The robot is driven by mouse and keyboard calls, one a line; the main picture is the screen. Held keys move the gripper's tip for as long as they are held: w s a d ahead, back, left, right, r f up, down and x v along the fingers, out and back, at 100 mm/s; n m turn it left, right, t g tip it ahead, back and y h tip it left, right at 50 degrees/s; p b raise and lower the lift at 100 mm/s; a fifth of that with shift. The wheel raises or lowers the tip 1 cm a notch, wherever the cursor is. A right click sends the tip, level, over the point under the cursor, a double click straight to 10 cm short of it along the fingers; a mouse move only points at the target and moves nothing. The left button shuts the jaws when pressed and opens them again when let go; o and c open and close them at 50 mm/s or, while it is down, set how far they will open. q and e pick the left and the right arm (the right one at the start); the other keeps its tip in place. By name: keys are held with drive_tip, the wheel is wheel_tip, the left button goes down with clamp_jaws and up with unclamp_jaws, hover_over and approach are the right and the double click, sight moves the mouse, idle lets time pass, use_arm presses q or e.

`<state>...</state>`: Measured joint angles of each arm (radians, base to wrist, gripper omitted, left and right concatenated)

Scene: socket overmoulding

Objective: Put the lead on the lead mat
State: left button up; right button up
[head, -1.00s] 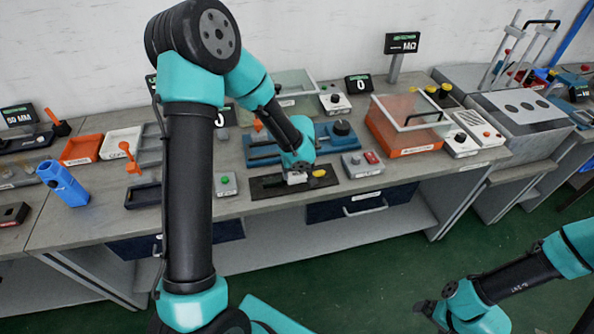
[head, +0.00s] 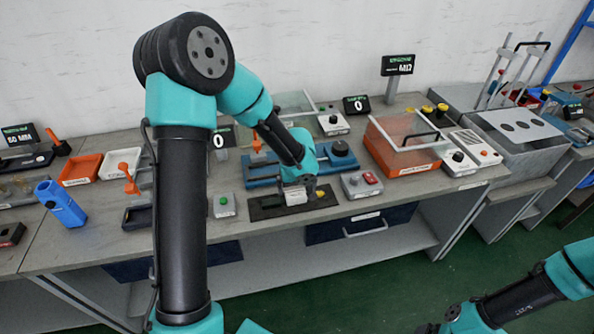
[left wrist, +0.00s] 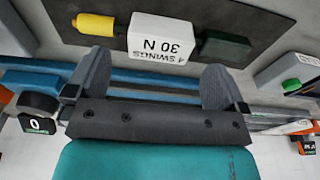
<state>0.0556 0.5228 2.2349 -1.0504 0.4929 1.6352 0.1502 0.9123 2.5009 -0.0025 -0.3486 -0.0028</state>
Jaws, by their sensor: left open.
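A dark mat (head: 264,211) lies near the front edge of the bench, with a white block (head: 296,196) and a yellow piece (head: 320,194) on it. In the left wrist view the white block (left wrist: 160,40) reads "4 SWINGS 30 N", between the yellow piece (left wrist: 95,24) and a dark green-black piece (left wrist: 222,47). They look in line, perhaps parts of the lead; I cannot tell for sure. My left gripper (left wrist: 155,72) is open, fingers apart near the white block's edge, holding nothing visible. My right gripper (head: 432,328) is at the bottom edge, mostly cut off.
A blue fixture (head: 262,173) stands behind the mat. A box with red and green buttons (head: 362,185) is close on the right, and a green-button box (head: 223,206) on the left. An orange clear-lidded box (head: 403,159) stands farther right.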

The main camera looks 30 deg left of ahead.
sight(297, 197)
use_arm(q)
wheel_tip(297, 197, up, 9)
drive_tip(key=shift+s+d, duration=0.35)
drive_tip(key=shift+s, duration=0.05)
drive_tip(key=shift+f, duration=0.15)
